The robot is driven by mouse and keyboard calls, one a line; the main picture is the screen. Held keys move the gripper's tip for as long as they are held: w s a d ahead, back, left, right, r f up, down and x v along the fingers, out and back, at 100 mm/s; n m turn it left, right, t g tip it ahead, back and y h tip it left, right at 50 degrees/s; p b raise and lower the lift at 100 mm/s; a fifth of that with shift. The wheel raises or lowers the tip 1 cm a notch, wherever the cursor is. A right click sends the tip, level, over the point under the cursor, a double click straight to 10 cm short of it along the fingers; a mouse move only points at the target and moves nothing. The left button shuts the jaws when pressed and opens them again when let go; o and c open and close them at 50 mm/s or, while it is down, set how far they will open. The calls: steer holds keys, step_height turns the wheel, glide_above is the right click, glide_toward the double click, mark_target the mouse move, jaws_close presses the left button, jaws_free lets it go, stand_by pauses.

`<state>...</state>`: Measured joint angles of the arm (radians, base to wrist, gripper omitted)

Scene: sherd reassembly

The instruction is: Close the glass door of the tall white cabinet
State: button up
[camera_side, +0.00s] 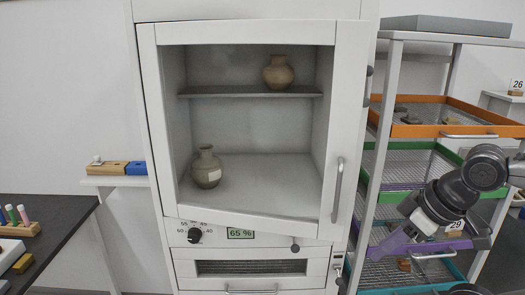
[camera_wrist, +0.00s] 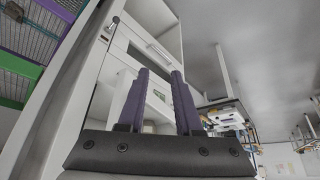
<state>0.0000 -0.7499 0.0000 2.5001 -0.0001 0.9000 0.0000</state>
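The tall white cabinet (camera_side: 262,10) stands in the middle of the side view. Its glass door (camera_side: 240,32) has a white frame and a vertical handle (camera_side: 337,190) at the lower right. The door's lower edge slants down to the right, so it looks slightly ajar at the handle side. My gripper (camera_side: 388,248), with purple fingers, is right of and below the handle, apart from it. In the wrist view my gripper (camera_wrist: 160,73) has its fingers apart with nothing between them; white cabinet parts show beyond.
Two clay jars (camera_side: 207,167) (camera_side: 279,73) stand inside the cabinet. A rack with an orange tray (camera_side: 440,132), a green tray (camera_side: 375,146) and a purple tray stands close at right, beside my arm. A dark table (camera_side: 60,210) is at left.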

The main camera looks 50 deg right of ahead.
steer(key=shift+m, duration=0.3)
jaws_close()
step_height(320, 180, up, 9)
steer(key=d+m+g+h, duration=0.2)
steer(key=m+g, duration=0.1)
steer(key=m, duration=0.6)
steer(key=w+a+r+h, duration=0.1)
steer(key=w+a+r, duration=0.4)
steer(key=w+a, duration=0.15)
steer(key=shift+w+d+f, duration=0.7)
steer(key=shift+d+f, duration=0.15)
steer(key=shift+f, duration=0.7)
steer(key=shift+w+d+f, duration=0.75)
steer(key=shift+d+f, duration=0.15)
steer(key=shift+f, duration=0.6)
steer(key=shift+w+d+f, duration=0.7)
steer(key=shift+d+f, duration=0.15)
steer(key=shift+f, duration=0.7)
